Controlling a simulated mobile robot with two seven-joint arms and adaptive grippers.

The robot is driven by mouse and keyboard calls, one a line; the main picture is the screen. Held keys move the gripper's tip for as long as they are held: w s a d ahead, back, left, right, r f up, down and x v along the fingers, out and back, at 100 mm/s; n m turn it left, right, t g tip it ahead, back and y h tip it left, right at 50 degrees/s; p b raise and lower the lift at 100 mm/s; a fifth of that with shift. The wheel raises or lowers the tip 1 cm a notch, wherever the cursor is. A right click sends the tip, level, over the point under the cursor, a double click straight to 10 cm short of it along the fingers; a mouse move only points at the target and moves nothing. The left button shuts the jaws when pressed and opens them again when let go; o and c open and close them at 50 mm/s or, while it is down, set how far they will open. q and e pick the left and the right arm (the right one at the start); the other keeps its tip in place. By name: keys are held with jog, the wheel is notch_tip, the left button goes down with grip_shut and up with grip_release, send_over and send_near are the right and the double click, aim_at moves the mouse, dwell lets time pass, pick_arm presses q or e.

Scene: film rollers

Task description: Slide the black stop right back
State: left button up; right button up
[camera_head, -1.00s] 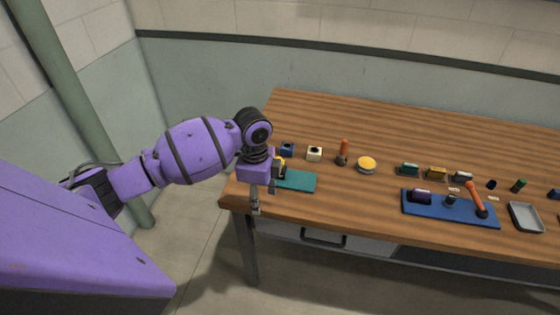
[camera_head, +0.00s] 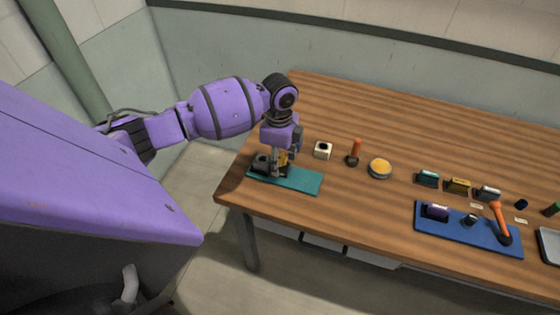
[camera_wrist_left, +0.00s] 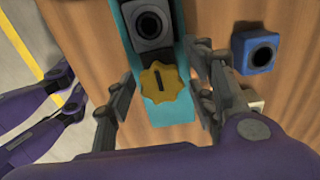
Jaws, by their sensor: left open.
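A teal plate (camera_head: 303,180) lies near the left end of the table. A dark block with a round hole (camera_head: 262,163) sits on it and looks like the black stop. In the left wrist view this block (camera_wrist_left: 153,22) is at the top, beyond my fingertips. A yellow star-shaped knob with a black slot (camera_wrist_left: 163,83) lies over the teal plate (camera_wrist_left: 128,20), between the fingers. My left gripper (camera_wrist_left: 163,82) is open, pointing down, its fingers spread either side of the knob. I cannot tell whether they touch it. My right gripper does not show.
A blue block (camera_wrist_left: 262,48) stands close to the right finger. A blue tray (camera_head: 470,238) with parts lies farther right. The table's left edge is near.

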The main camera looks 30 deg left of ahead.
pick_arm(q)
jog(key=shift+f, duration=0.6)
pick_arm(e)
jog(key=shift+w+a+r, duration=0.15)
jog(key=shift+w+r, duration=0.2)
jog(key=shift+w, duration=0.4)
